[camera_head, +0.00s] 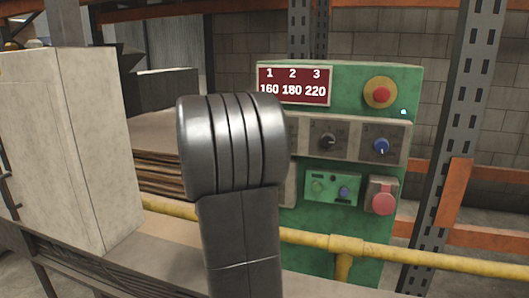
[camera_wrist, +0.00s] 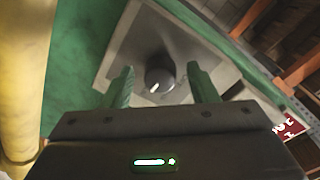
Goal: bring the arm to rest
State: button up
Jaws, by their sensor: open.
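My gripper (camera_wrist: 162,86) shows in the wrist view with its two green fingers apart and nothing between them. Beyond the fingertips, a dark rotary knob (camera_wrist: 160,78) with a white pointer mark sits on a grey plate. The gap between fingers and knob is hard to judge. In the head view my dark arm link stands upright in front of the green control cabinet (camera_head: 345,76). The gripper is hidden there. A dark knob (camera_head: 326,141) and a blue knob (camera_head: 382,147) show on the cabinet's grey panel.
A yellow pipe rail (camera_head: 430,260) runs in front of the cabinet and shows close at left in the wrist view (camera_wrist: 22,80). A red push button (camera_head: 383,198) and a red-and-yellow button (camera_head: 380,93) stick out. A pale box (camera_head: 65,150) and stacked sheets (camera_head: 150,165) stand left.

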jog(key=shift+s+a, duration=0.1)
jog(key=p+v, duration=0.2)
jog(key=v, duration=1.2)
jog(key=w+d+n+p, duration=0.1)
jog(key=w+n+p, duration=0.1)
jog(key=w+n, duration=0.1)
jog(key=w+d+n+p, duration=0.2)
jog(key=w+n+p, duration=0.1)
jog(key=w, duration=0.2)
jog(key=w+d+n+p, duration=0.1)
jog(key=w+n+p, duration=0.2)
jog(key=w, duration=0.1)
jog(key=shift+w+d+f, duration=0.3)
jog(key=shift+w+d, duration=0.05)
jog(key=v, duration=1.1)
jog(key=shift+f, duration=0.2)
jog(key=shift+s+f, duration=0.1)
